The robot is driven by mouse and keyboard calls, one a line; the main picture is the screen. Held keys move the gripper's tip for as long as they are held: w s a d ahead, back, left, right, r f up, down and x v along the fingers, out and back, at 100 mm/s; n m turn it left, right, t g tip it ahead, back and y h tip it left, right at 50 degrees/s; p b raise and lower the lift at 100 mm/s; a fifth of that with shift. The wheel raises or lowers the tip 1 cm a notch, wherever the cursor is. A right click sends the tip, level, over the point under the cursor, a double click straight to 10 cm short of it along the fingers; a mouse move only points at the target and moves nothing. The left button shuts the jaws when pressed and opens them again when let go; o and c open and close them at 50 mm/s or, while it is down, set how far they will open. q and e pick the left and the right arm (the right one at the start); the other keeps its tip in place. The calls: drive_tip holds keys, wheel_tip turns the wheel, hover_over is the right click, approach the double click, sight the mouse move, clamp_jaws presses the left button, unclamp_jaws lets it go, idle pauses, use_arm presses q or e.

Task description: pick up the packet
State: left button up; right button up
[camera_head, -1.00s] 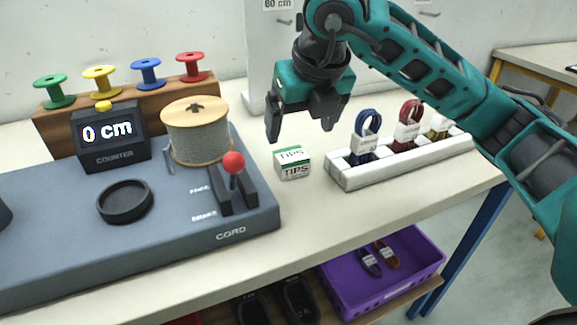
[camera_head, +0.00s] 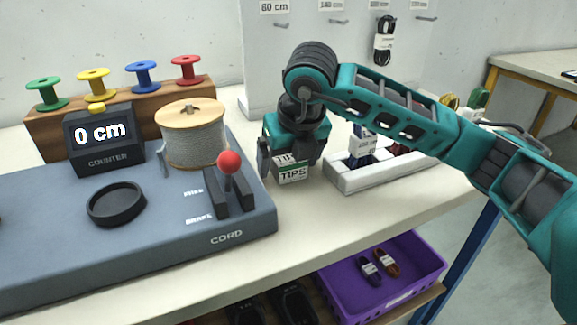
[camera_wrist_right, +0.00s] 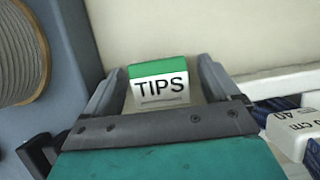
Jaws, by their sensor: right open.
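The packet (camera_head: 292,173) is a small white and green box marked TIPS. It stands on the table just right of the cord machine. My right gripper (camera_head: 289,170) is lowered over it, with one finger on each side. In the right wrist view the packet (camera_wrist_right: 159,88) sits between the two open fingers (camera_wrist_right: 158,90). A gap shows on its right side; on its left the finger is very close, and I cannot tell if it touches. My left gripper is not in view.
The cord machine (camera_head: 120,240) with its red-knobbed lever (camera_head: 229,163) stands close on the left. A white divided rack (camera_head: 375,179) with cord bundles is close on the right. A purple crate (camera_head: 385,275) sits below the table.

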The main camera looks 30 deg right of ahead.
drive_tip(key=c, duration=1)
drive_tip(key=shift+c, duration=0.5)
drive_tip(key=shift+r, duration=0.15)
